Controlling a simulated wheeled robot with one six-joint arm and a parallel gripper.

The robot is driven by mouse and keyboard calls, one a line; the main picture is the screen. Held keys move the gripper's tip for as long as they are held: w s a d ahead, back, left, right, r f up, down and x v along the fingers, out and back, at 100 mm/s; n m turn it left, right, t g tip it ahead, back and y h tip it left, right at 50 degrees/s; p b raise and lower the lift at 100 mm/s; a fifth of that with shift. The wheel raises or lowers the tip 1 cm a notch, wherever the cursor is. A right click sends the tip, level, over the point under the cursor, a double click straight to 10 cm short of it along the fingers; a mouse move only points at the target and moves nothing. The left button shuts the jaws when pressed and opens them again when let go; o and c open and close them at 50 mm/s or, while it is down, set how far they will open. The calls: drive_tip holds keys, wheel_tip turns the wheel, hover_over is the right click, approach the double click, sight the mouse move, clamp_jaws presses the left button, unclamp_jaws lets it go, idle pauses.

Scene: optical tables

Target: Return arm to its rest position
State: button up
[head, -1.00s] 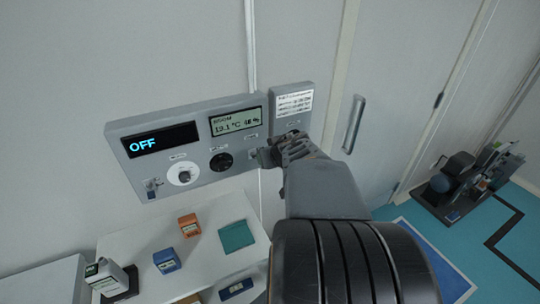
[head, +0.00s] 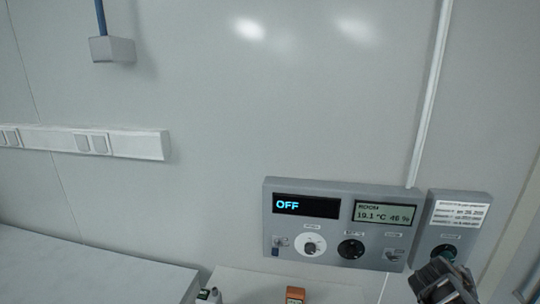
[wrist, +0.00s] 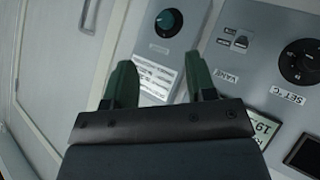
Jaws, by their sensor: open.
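My gripper (head: 440,272) is at the lower right of the head view, in front of the small grey box with a dark green-tipped knob (head: 443,252). In the wrist view my gripper (wrist: 160,82) shows two dark green fingers apart with nothing between them. The knob (wrist: 168,22) lies beyond the fingertips there, and a printed label (wrist: 158,76) shows between the fingers. Whether the fingers touch the box cannot be told. Most of my arm is out of the head view.
A wall panel (head: 335,268) beside the box has an "OFF" display (head: 306,205), a room readout (head: 385,213), dials and switches. A socket strip (head: 90,142) and a hanging grey box (head: 112,49) are at the left. A white surface (head: 90,275) lies below.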

drive_tip(key=a+f+n+y+b, duration=0.1)
drive_tip(key=a+f+y, duration=0.1)
drive_tip(key=a, duration=0.6)
drive_tip(key=s+a+f+n+y+b, duration=0.1)
drive_tip(key=a+y, duration=0.3)
drive_tip(key=a, duration=0.4)
drive_tip(key=s+a+f+n+y+b, duration=0.1)
drive_tip(key=a+f+n+y, duration=0.1)
drive_tip(key=a, duration=0.7)
drive_tip(key=shift+s+f+g+y, duration=0.25)
drive_tip(key=shift+f+g+y, duration=0.15)
drive_tip(key=shift+f+y, duration=0.1)
drive_tip(key=shift+d, duration=0.1)
